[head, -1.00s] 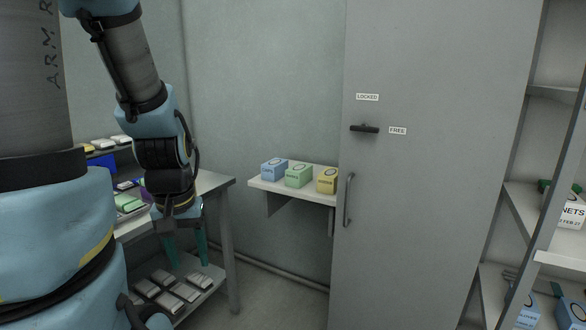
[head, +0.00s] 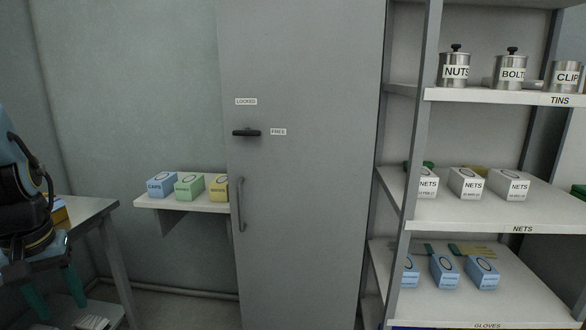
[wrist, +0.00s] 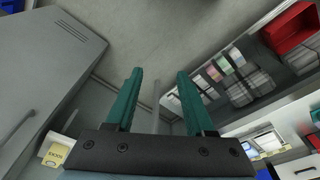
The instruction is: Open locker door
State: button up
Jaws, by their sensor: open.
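The grey locker door (head: 305,200) stands shut in the middle of the head view. It has a black turn handle (head: 246,132) lying horizontal, with its bar beside the FREE label (head: 278,132) and below the LOCKED label (head: 246,101). A vertical grey pull handle (head: 240,205) is on the door's left side, lower down. My gripper (head: 52,296) is at the lower left of the head view, well left of the locker and apart from it. In the wrist view its two teal fingers (wrist: 158,98) are open with nothing between them.
A small wall shelf (head: 190,203) with blue, green and yellow boxes juts out just left of the locker. A table (head: 90,210) stands at the left. Open shelving (head: 500,98) with tins, nets and gloves is at the right. A red bin (wrist: 292,28) shows in the wrist view.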

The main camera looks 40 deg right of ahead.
jog(key=shift+w+d+f, duration=0.1)
jog(key=shift+w+d, duration=0.05)
jog(key=shift+c, duration=0.8)
jog(key=w+d+f+t+b, duration=0.1)
jog(key=w+d, duration=0.2)
jog(key=d, duration=0.1)
jog(key=w+d+f+t+h+b, duration=0.1)
jog(key=w+d, duration=0.3)
jog(key=w+d+f+t+b, duration=0.1)
jog(key=w+d+f, duration=0.1)
jog(key=w+d, duration=0.1)
jog(key=shift+w+d+m+t+h, duration=0.2)
jog(key=shift+d+m+t+h, duration=0.15)
jog(key=shift+d, duration=0.55)
jog(key=shift+c, duration=1)
jog(key=t+b, duration=0.8)
jog(key=t, duration=0.5)
send_near(240, 209)
jog(key=shift+g+h, duration=0.25)
jog(key=shift+h, duration=0.2)
jog(key=w, duration=0.3)
jog(key=w+d+p, duration=0.1)
jog(key=w, duration=0.3)
jog(key=w+p, duration=0.1)
jog(key=w, duration=0.2)
jog(key=shift+w+d+r, duration=0.15)
jog(key=shift+w, duration=0.1)
grip_shut()
